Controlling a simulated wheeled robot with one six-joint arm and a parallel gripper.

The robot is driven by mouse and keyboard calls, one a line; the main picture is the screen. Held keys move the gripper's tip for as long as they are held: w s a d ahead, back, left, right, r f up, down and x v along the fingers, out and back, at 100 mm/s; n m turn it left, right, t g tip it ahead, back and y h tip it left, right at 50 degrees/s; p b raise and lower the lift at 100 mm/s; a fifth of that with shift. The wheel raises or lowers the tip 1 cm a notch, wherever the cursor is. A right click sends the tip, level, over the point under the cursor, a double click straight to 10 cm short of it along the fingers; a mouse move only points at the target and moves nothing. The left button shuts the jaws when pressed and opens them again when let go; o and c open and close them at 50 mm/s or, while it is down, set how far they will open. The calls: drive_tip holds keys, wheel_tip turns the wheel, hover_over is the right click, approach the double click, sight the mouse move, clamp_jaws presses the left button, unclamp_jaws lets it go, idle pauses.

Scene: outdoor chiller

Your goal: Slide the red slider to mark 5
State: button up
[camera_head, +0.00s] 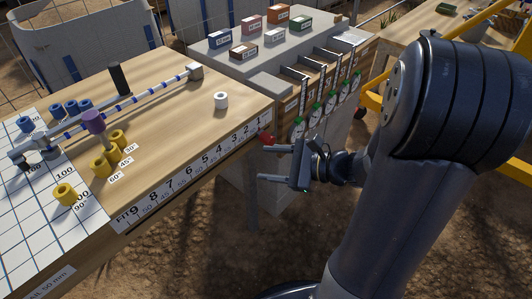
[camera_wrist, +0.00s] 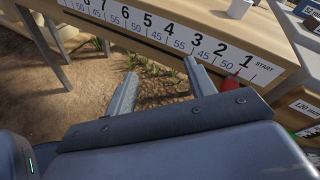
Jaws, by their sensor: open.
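The red slider (camera_head: 267,139) sits at the right end of the number scale (camera_head: 186,181) on the front edge of the wooden bench. In the wrist view the red slider (camera_wrist: 232,84) is near the 1 and START, partly hidden by my gripper's body. The 5 (camera_wrist: 144,28) on the scale is further left. My gripper (camera_head: 263,163) is open and empty in front of the scale. In the wrist view its two fingers (camera_wrist: 160,71) point toward the scale, and the slider lies to the right of the right finger, outside the gap. I cannot tell whether they touch.
A white cup-like piece (camera_head: 221,100) stands on the bench (camera_head: 165,135). Yellow and blue pipe pieces and a rod lie on its left part. A grey block with gauges (camera_head: 298,127) stands close right of the slider. Open dirt lies below the scale.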

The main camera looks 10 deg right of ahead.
sight(272, 142)
drive_tip(key=w+d+f+m+t+h+b, duration=0.2)
drive_tip(key=w+d+f+m+t+b, duration=0.45)
drive_tip(key=d, duration=0.25)
drive_tip(key=shift+m, duration=0.25)
drive_tip(key=x, duration=1)
drive_tip(key=shift+w+a+f+b, duration=0.1)
drive_tip(key=shift+w+a+b, duration=0.15)
drive_tip(key=shift+a+b, duration=0.15)
clamp_jaws()
